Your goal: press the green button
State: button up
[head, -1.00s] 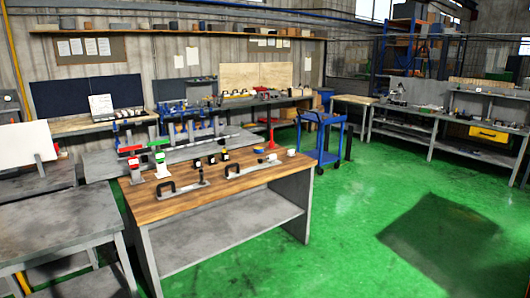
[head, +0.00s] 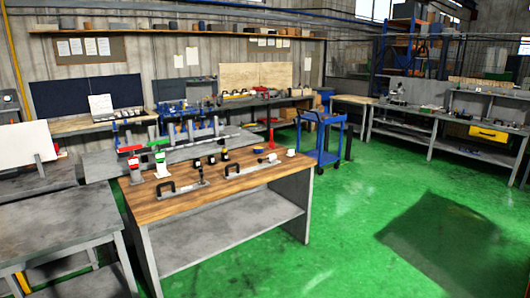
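A small upright piece with a green top (head: 160,158) stands on the left end of the wooden-topped workbench (head: 230,186). It looks like the green button, but it is too small to be sure. A similar piece with a red top (head: 134,164) stands just left of it. A grey plate with a black handle (head: 181,190) lies in front of them. My gripper is not in view, and nothing touches the green-topped piece.
A second handled plate (head: 250,174), several small dark-topped pieces and a white cup-like item (head: 291,153) share the bench top. A grey table (head: 55,236) stands at left. A blue trolley (head: 321,145) stands behind right. The green floor (head: 350,225) is open at right.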

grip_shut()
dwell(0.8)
